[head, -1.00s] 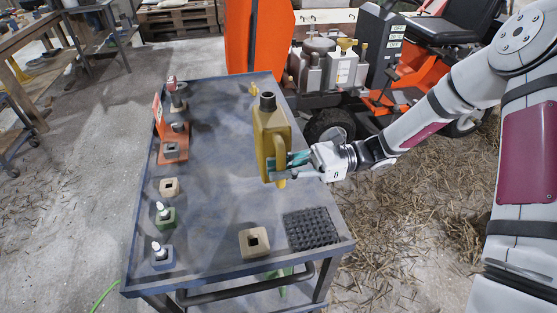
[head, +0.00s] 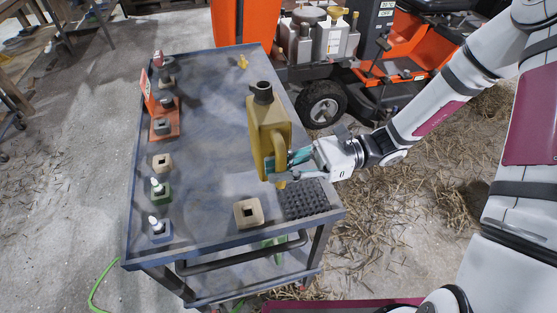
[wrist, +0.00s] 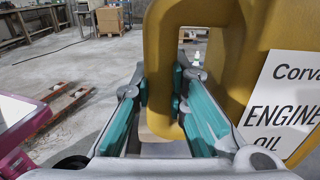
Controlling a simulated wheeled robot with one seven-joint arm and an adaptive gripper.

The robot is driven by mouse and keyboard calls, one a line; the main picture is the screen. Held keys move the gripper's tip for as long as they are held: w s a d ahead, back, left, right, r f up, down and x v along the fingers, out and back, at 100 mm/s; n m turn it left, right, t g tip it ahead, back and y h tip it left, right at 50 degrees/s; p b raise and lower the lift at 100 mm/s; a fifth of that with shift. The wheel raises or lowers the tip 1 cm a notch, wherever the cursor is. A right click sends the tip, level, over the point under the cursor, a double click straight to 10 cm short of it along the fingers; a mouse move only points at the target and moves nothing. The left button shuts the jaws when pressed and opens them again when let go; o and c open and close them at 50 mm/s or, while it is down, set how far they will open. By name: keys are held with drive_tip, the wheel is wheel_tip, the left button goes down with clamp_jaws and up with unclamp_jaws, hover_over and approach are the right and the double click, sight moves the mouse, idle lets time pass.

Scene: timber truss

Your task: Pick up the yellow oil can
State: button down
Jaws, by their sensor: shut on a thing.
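The yellow oil can (head: 267,130) stands upright in the head view, with a dark cap on top. My gripper (head: 285,168) comes in from the right and is shut on the can's handle. In the wrist view the teal finger pads (wrist: 172,105) sit on both sides of the yellow handle of the oil can (wrist: 215,60), whose white label reads "ENGINE OIL". The can appears held above the cart top, but the gap under it is hard to judge.
The grey cart (head: 205,195) holds a black ribbed mat (head: 306,199), a tan block with a square hole (head: 248,212), and several small blocks along its left edge. An orange machine (head: 400,85) stands behind. Straw covers the floor at right.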

drive_tip(key=shift+s+d+r, duration=0.15)
drive_tip(key=shift+s, duration=0.7)
drive_tip(key=c, duration=2.2)
unclamp_jaws()
drive_tip(key=shift+c, duration=0.2)
clamp_jaws()
